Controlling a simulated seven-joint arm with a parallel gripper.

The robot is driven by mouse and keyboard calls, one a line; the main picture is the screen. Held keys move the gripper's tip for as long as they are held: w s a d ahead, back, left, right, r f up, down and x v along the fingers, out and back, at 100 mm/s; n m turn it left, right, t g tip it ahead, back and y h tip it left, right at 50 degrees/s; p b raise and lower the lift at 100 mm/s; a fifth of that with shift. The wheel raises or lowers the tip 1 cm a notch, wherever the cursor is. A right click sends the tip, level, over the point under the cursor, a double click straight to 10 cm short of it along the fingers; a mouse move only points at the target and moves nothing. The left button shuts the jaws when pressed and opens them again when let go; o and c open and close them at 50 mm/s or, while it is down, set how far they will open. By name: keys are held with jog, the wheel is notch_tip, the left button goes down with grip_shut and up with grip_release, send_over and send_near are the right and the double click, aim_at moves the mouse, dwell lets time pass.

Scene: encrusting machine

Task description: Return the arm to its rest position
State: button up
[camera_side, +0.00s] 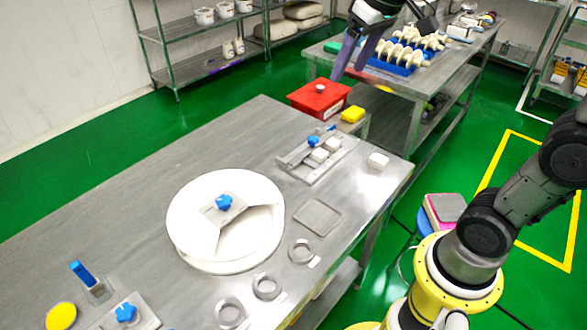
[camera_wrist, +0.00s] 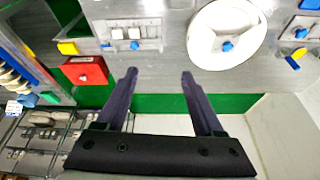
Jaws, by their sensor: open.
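My gripper (camera_side: 358,55) is raised at the top of the side view, above and beyond the far end of the steel table (camera_side: 120,190). Its two dark fingers stand apart with nothing between them. In the wrist view my gripper (camera_wrist: 158,80) is also open and empty, with green floor and pale wall behind the gap. My arm's base stands at the lower right of the side view. The upper arm links run out of the frame, so the full arm pose is hidden.
The table holds a white round dish (camera_side: 190,240) with a blue knob, a fixture with white blocks (camera_side: 377,160) and several metal rings (camera_side: 267,287). A red box (camera_side: 318,98) and yellow block (camera_side: 352,114) sit beyond it. A second table holds blue trays (camera_side: 398,66). Shelves stand behind.

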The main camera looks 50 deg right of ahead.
jog(key=s+a+f, duration=0.1)
jog(key=s+f, duration=0.3)
jog(key=s, duration=0.3)
jog(key=s+a+f+n+t, duration=0.1)
jog(key=s+a+f, duration=0.1)
jog(key=s+f, duration=0.3)
jog(key=s, duration=0.3)
jog(key=shift+s+a+t, duration=0.15)
jog(key=shift+s+t, duration=0.15)
dwell(1.2)
